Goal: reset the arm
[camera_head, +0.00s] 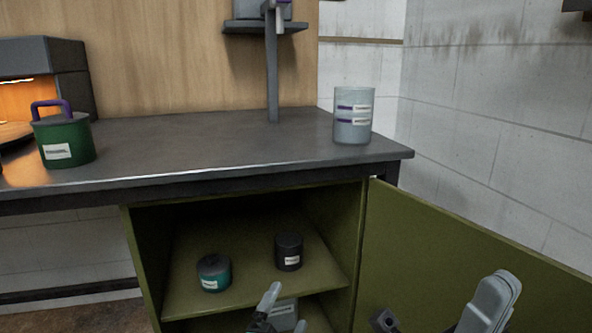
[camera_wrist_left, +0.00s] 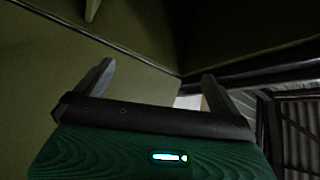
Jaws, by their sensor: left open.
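My left gripper (camera_head: 285,305) is at the bottom of the head view, in front of the open cabinet. Its fingers are spread, and they also show in the left wrist view (camera_wrist_left: 158,72) with nothing between them. A grey part of what looks like my right gripper (camera_head: 490,302) is at the lower right, in front of the cabinet door. Its fingertips cannot be made out clearly, so its opening is unclear.
The green cabinet's door (camera_head: 450,250) stands open to the right. On its shelf are a teal jar (camera_head: 214,273) and a black jar (camera_head: 289,252). A green lidded pot (camera_head: 64,140) and a grey canister (camera_head: 353,116) stand on the dark worktop (camera_head: 220,150).

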